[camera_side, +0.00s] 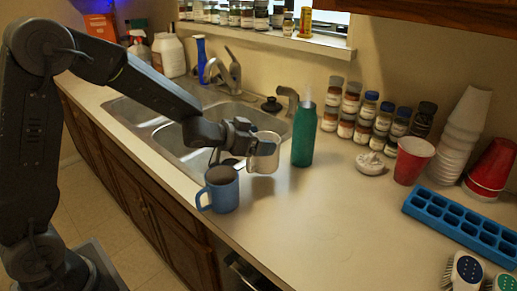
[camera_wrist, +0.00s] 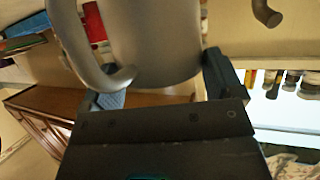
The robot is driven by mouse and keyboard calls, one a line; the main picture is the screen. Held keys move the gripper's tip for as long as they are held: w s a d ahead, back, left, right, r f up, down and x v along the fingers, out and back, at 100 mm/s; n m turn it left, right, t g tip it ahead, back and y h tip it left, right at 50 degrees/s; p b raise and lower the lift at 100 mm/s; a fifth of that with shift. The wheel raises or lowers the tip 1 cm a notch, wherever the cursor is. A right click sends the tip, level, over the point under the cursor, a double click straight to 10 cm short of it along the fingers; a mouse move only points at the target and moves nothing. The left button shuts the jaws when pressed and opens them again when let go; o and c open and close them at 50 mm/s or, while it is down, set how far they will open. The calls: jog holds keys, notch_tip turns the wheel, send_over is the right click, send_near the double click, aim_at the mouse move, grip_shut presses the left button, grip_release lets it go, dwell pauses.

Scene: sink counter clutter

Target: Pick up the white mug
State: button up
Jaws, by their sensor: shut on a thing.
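The white mug (camera_side: 265,153) is light grey-white in the side view and is held in the air above the counter at the sink's right end. My gripper (camera_side: 246,150) is shut on it. The mug also fills the upper middle of the wrist view (camera_wrist: 160,40), with its handle at the left, between my gripper's two fingers (camera_wrist: 160,88). In the side view the mug looks slightly tilted. My gripper hides its left part there.
A blue mug (camera_side: 222,190) stands on the counter just below and left of the held mug. A green bottle (camera_side: 304,135) stands close to its right. A red cup (camera_side: 411,160) and blue tray (camera_side: 462,222) are further right. The front middle counter is clear.

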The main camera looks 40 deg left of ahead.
jog(key=s+a+r, duration=0.5)
jog(key=a+r, duration=0.3)
jog(key=a, duration=0.2)
jog(key=w+a+f+n+h, duration=0.2)
jog(key=a+f+n+h, duration=0.1)
jog(key=f+n, duration=0.3)
jog(key=w+a+f+n+t+h, duration=0.1)
jog(key=w+a+f+n+h, duration=0.2)
jog(key=a+f+n+h, duration=0.1)
jog(key=shift+a+f+n, duration=0.7)
jog(key=shift+f+n, duration=0.3)
jog(key=shift+n, duration=0.3)
